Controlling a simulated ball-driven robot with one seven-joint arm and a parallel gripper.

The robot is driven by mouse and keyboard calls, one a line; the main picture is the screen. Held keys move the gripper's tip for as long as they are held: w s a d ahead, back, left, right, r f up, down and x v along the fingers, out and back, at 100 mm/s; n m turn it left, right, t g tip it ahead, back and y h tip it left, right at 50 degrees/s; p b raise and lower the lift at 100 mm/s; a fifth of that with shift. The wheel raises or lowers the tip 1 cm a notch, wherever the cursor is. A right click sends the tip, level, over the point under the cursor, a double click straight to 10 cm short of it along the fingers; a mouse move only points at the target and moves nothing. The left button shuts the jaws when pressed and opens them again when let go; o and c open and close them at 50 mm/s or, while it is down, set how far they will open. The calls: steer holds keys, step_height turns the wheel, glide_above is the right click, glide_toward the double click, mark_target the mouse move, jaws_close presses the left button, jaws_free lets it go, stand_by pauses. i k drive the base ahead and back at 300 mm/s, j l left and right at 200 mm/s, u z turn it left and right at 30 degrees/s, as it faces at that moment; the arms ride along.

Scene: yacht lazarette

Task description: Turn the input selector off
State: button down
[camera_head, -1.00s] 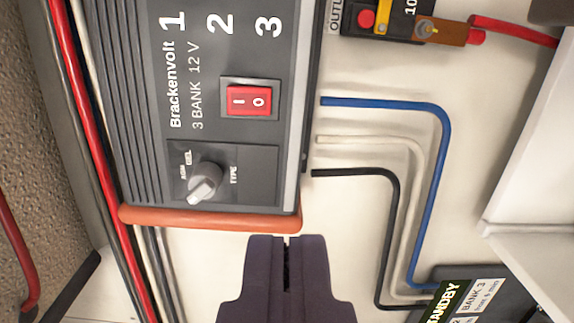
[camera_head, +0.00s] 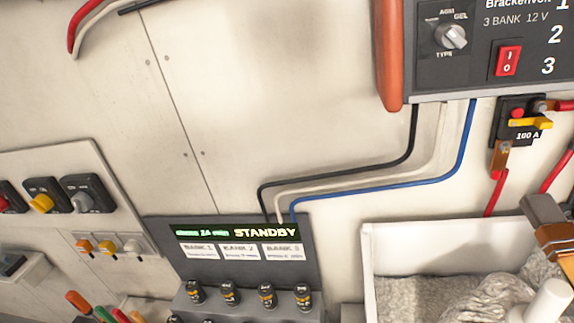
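No control in view carries a legible "input selector" label. A panel (camera_head: 100,165) at the left bears three rotary switches: a red one (camera_head: 8,203), partly cut off by the picture edge, a yellow one (camera_head: 42,203) and a grey one (camera_head: 80,200). Their small labels are too blurred to read. A grey TYPE knob (camera_head: 451,36), with AGM and GEL marks, sits on the dark Brackenvolt charger (camera_head: 470,75) at the upper right. Beside it is a red rocker switch (camera_head: 508,61) marked I and O. My gripper is not in view.
A white bin (camera_head: 370,240) holds grey material at the lower right. The central wall is bare.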

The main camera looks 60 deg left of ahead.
mark_target(81, 202)
steer(key=u, duration=2.5)
